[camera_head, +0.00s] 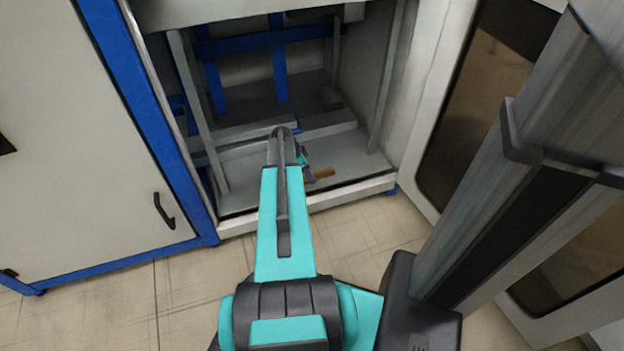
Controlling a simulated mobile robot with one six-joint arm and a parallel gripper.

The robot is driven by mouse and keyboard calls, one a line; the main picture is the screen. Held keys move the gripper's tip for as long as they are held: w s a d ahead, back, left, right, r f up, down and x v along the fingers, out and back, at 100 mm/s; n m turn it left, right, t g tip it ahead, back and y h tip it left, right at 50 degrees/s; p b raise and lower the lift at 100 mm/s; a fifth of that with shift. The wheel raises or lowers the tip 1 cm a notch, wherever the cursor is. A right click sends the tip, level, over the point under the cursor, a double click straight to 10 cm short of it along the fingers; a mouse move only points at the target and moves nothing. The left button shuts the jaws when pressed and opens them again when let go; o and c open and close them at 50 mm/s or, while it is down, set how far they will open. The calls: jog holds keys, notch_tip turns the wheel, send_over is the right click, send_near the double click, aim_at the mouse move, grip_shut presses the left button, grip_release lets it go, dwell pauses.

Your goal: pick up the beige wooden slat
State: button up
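A short, light brown piece that looks like the beige wooden slat (322,174) lies low inside the open cabinet, near its front edge. Its left end is hidden behind my gripper or arm. My arm reaches from the bottom of the view into the cabinet. My gripper (305,167) is small and partly hidden behind the arm's end, right beside the slat's left end. I cannot tell whether its fingers touch the slat or how far apart they stand.
The open cabinet (300,204) has grey side walls, a front sill and blue frame bars (280,70) at the back. Grey rails (328,123) cross its inside behind the slat. A white door (80,150) with a black handle (163,211) stands left. Tiled floor (120,290) lies in front.

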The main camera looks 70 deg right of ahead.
jog(key=shift+x, duration=0.9)
jog(key=c, duration=1.2)
jog(key=shift+o, duration=0.2)
jog(key=shift+r, duration=0.1)
jog(key=shift+r+p, duration=0.3)
jog(key=shift+r, duration=0.5)
notch_tip(320, 180, up, 2)
jog(key=shift+r+p, duration=0.15)
jog(key=shift+p, duration=0.45)
jog(key=a+p, duration=0.1)
jog(key=a, duration=0.3)
jog(key=w+a+p, duration=0.1)
jog(key=a, duration=0.4)
jog(key=w+a+r+p, duration=0.1)
jog(key=a, duration=0.4)
jog(key=shift+w+a, duration=0.15)
jog(key=shift+a, duration=0.8)
